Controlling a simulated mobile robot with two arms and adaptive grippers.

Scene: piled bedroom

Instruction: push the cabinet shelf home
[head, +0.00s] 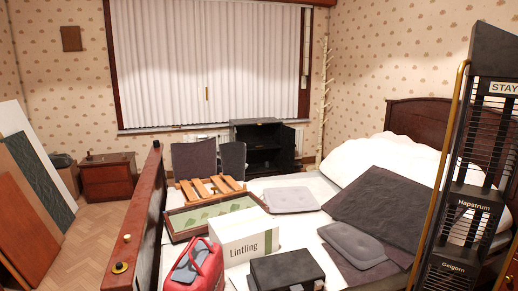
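A dark cabinet (255,131) stands on the far side of the bed, below the window. Its front is open, with a dark door (287,148) swung out on its right side. The inside is very dark; a level edge shows faintly partway up, but I cannot tell how far the shelf sticks out. The lower part of the cabinet is hidden behind the bed and the things on it. Neither of my grippers is in view.
The bed holds a white Lintling box (240,238), a red can (198,268), a black case (285,270), a framed tray (178,222) and cushions (290,199). A tall black rack (470,205) blocks the right. Bare floor (98,225) shows left, beside leaning boards (30,205).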

